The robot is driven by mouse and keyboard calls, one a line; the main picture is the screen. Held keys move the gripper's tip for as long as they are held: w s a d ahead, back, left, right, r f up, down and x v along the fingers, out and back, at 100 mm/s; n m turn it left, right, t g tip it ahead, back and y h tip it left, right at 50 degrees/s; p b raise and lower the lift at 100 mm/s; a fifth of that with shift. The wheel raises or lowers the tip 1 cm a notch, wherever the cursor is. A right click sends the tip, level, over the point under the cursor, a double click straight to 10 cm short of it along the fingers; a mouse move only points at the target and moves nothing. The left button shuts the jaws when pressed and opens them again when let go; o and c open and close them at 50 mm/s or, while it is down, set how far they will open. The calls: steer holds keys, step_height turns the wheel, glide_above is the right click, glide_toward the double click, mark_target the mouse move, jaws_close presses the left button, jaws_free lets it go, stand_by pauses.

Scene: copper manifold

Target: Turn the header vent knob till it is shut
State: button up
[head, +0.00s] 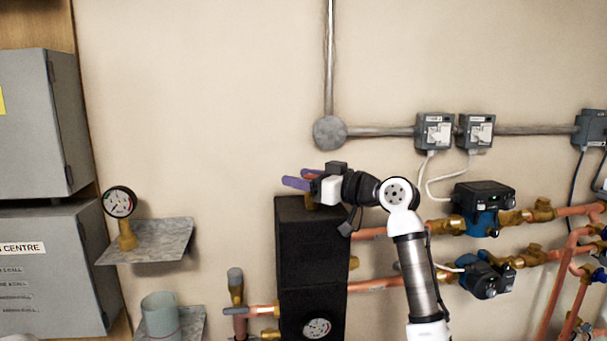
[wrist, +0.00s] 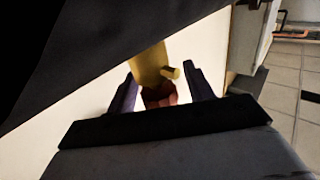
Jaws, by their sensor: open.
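The black header (head: 300,255) stands upright against the wall. Its brass vent (head: 310,204) sits on top, mostly hidden by my gripper. A red-brown knob (head: 312,175) shows at the vent's top among my fingers. In the wrist view the brass vent body (wrist: 149,65) has a short side stub, and the faceted red-brown knob (wrist: 158,97) lies between my two purple fingers. My gripper (head: 298,178) is open around the knob, with light gaps between knob and fingers in the wrist view (wrist: 160,72). How far the knob is turned cannot be told.
A gauge (head: 119,202) stands on a left shelf, with a pale mug (head: 160,315) lower down. Copper pipes and pumps (head: 484,207) lie right of the header, behind my arm.

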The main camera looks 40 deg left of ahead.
steer(key=c, duration=1)
steer(key=shift+f+m+t+b, duration=0.15)
steer(key=shift+m+t+b, duration=0.5)
steer(key=shift+t, duration=0.45)
steer(key=shift+o, duration=0.2)
steer(key=shift+w+m+t, duration=0.25)
steer(key=shift+m+t, duration=0.7)
steer(key=shift+t, duration=0.45)
steer(key=o, duration=1)
steer(key=shift+c, duration=0.2)
